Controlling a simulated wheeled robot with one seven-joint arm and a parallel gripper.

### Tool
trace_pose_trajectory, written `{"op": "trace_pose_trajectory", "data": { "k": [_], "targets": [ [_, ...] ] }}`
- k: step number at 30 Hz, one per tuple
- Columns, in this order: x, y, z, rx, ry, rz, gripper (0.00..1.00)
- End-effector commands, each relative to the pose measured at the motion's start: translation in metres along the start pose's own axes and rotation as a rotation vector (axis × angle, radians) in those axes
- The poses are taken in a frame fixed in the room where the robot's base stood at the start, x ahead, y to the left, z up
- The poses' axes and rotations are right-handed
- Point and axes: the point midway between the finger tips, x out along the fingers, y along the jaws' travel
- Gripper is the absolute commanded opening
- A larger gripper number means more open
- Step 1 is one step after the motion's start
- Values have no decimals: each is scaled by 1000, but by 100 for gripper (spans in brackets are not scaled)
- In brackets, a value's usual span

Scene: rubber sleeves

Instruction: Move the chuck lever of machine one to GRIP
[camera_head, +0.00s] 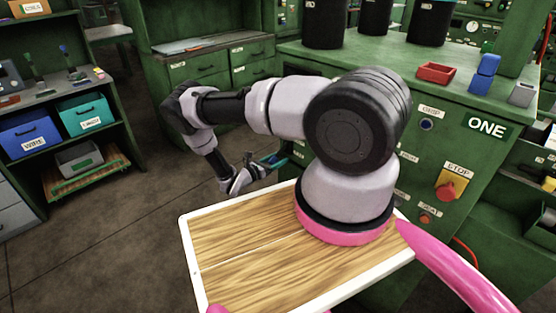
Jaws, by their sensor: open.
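Machine one is the green cabinet on the right, with a dark sign reading ONE (486,125). Its front carries a round blue knob (427,124) under a small white label that may read GRIP, too blurred to be sure. I cannot make out a chuck lever for certain; my arm covers part of the machine's front. My gripper (250,179) is open, small in the view, left of the machine and beyond my wooden-topped base. It seems to hold nothing. A teal-blue item (272,160) shows just beyond it; I cannot tell whether they touch.
The machine front has a red STOP button (447,190) on a yellow plate. On its top are a red tray (436,73), a blue block-like piece (485,75) and dark cylinders. A shelf with a blue bin (30,132) stands at left. The floor (130,215) between is clear.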

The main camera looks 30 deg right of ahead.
Motion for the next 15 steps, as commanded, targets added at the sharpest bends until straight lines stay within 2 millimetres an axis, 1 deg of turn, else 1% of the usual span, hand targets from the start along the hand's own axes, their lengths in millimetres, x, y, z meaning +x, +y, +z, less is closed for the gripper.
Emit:
{"op": "trace_pose_trajectory", "data": {
  "k": [7, 8, 9, 11, 12, 13, 15],
  "targets": [
    [1, 0, 0, 0, 0, 0, 72],
    [1, 0, 0, 0, 0, 0, 64],
    [1, 0, 0, 0, 0, 0, 49],
    [1, 0, 0, 0, 0, 0, 26],
    [1, 0, 0, 0, 0, 0, 11],
    [1, 0, 0, 0, 0, 0, 0],
    [0, 0, 0, 0, 0, 0, 0]
  ]
}}
